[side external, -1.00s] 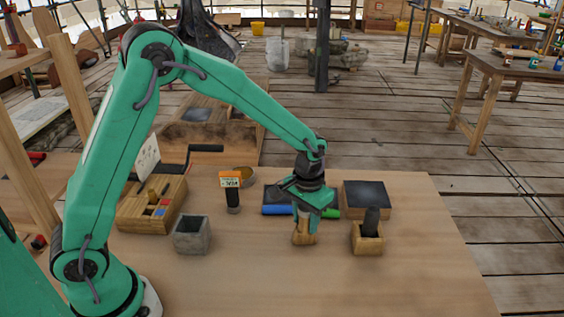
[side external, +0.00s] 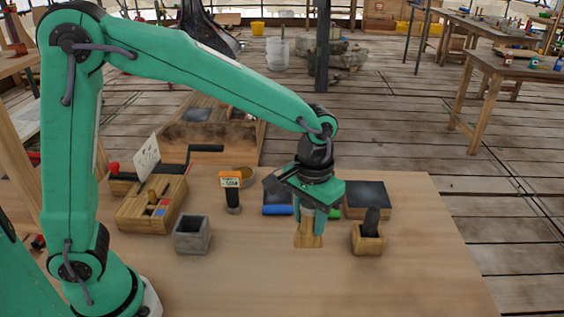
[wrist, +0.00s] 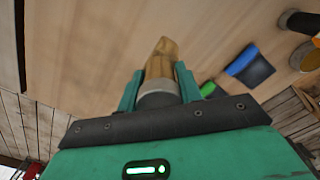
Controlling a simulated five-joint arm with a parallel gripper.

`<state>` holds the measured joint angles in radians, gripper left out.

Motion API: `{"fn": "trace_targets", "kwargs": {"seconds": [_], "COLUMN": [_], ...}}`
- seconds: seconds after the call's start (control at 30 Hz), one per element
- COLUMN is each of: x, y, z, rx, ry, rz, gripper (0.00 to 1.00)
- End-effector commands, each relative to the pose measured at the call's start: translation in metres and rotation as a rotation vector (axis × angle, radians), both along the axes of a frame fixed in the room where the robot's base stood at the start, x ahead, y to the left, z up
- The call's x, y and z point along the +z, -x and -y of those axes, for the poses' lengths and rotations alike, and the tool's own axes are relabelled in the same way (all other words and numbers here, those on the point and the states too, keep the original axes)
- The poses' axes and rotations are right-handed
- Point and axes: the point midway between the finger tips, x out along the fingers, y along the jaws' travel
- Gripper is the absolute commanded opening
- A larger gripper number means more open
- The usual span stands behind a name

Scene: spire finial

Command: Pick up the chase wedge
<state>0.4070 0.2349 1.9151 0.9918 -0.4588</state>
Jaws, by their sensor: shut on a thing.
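The chase wedge is a light wooden piece (side external: 309,241) below my gripper, right of the middle of the workbench. In the wrist view the wedge (wrist: 163,50) sticks out past the fingertips, its far end narrow and slanted. My gripper (side external: 309,220) points down, with a green finger on each side of the wedge. In the wrist view my gripper (wrist: 159,72) is shut on it. A grey round part (wrist: 160,94) shows between the fingers nearer the palm. I cannot tell whether the wedge's lower end is clear of the bench.
A small wooden box with a dark object (side external: 369,236) stands close to the right. Behind are a dark-topped block (side external: 368,196) and a blue item (side external: 277,209). Left are a grey open pot (side external: 192,235), an orange-labelled item (side external: 231,185) and a wooden tool box (side external: 150,212). The front bench is clear.

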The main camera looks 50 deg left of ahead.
Motion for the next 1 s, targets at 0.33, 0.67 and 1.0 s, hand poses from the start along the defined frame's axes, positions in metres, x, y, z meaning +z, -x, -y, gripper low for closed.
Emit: {"fn": "trace_targets", "kwargs": {"seconds": [0.33,0.67,1.0], "x": [0.014,0.014,0.014], "y": [0.015,0.016,0.013], "z": [0.017,0.017,0.015], "rx": [0.0,0.0,0.004], "ry": [0.001,0.0,0.0], "rz": [0.001,0.001,0.001], "gripper": [0.08,0.08,0.08]}}
